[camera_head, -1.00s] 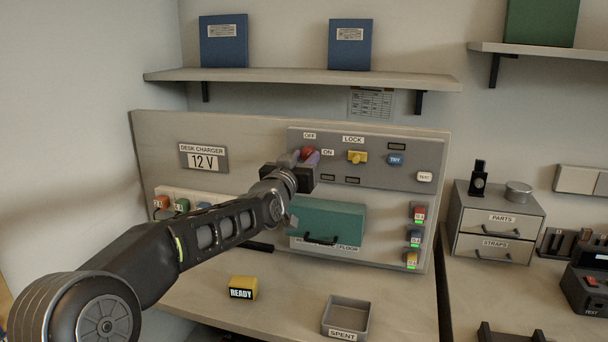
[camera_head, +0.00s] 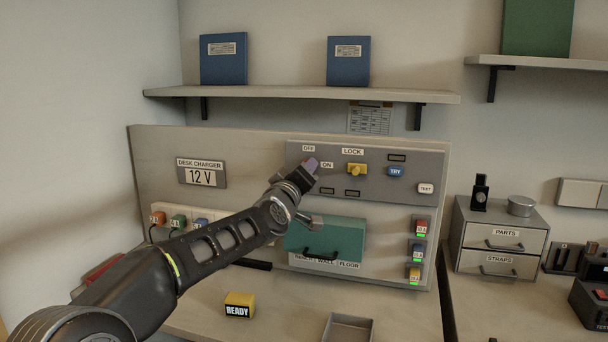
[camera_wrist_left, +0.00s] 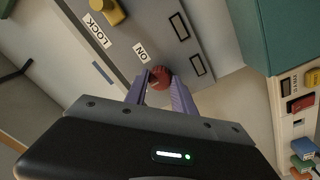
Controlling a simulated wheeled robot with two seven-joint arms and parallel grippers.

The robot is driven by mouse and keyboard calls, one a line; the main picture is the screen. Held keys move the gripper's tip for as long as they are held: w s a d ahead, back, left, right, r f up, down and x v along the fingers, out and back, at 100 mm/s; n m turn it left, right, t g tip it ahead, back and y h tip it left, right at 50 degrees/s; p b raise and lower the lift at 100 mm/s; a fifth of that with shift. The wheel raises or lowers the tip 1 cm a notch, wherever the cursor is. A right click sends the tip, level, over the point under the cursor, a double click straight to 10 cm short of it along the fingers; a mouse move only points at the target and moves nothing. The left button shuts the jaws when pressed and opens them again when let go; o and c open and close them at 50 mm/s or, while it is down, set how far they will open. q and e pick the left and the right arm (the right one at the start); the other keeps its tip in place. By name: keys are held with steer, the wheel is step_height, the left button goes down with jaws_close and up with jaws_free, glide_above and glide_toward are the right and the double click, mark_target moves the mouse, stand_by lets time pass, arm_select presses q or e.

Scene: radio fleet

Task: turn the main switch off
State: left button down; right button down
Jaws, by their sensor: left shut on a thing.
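The main switch is a round red knob (camera_wrist_left: 160,77) on the grey upper panel (camera_head: 290,155). In the left wrist view it sits between the two purple fingers of my left gripper (camera_wrist_left: 160,92), which is shut on it. In the head view my left gripper (camera_head: 311,168) is tilted up against the panel and hides most of the knob. The OFF label (camera_head: 308,148) is above the gripper and the ON label (camera_head: 327,165) is to its right. I cannot tell which way the knob points. My right gripper is not in view.
A yellow lock knob (camera_head: 356,169), a blue TRY button (camera_head: 396,171) and a white TEST button (camera_head: 426,188) are right of the switch. A teal box (camera_head: 335,237) protrudes below. A yellow READY block (camera_head: 239,304) and an open tray (camera_head: 349,322) stand on the desk.

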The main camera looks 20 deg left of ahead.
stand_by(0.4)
arm_select(q)
steer(key=c, duration=1)
jaws_free()
steer(key=shift+c, duration=0.2)
steer(key=s+b, duration=0.1)
steer(key=s, duration=0.6)
steer(key=shift+s+f, duration=0.35)
steer(key=shift+s, duration=0.05)
steer(key=shift+d, duration=0.1)
